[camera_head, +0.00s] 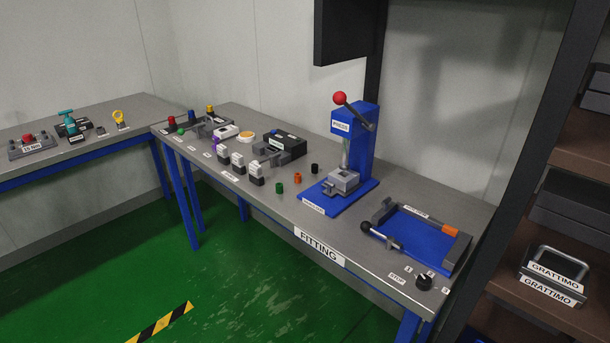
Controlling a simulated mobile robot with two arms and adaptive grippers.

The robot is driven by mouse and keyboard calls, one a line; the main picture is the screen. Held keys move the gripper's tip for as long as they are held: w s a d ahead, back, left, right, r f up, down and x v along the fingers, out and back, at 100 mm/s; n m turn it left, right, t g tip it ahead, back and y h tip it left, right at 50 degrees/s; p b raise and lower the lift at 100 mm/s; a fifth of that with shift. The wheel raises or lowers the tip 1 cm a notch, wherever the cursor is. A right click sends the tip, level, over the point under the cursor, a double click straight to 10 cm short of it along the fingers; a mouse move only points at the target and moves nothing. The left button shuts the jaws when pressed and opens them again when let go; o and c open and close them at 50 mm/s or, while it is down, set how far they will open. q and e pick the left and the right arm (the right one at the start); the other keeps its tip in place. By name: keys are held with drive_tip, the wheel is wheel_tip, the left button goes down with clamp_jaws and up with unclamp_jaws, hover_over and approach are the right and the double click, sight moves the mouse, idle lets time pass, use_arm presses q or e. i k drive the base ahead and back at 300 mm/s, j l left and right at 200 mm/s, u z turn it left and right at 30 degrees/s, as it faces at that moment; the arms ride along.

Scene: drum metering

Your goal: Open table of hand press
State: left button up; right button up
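The blue hand press (362,150), labelled PRESS, stands upright on its blue base plate on the workbench. Its lever ends in a red knob (339,98), raised at the upper left of the column. A grey press table (344,181) sits on the base under the vertical ram, with a small dark handle-like part (328,188) at its front left. It is too small to tell whether the table is pulled out or pushed in. Neither of my grippers is in view.
The grey FITTING workbench (290,215) holds small coloured cylinders (297,178) left of the press and a blue fixture (415,235) with a black-knobbed lever on its right. A dark shelf (530,325) stands at the right. The green floor (240,285) in front is open.

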sight(337, 184)
drive_tip(key=i+j+z, duration=0.2)
drive_tip(key=i+j, duration=0.2)
drive_tip(key=j, duration=0.2)
drive_tip(key=i+j, duration=0.15)
drive_tip(key=j, duration=0.2)
drive_tip(key=i+j+z, duration=0.15)
drive_tip(key=i+j, duration=0.05)
drive_tip(key=j, duration=0.1)
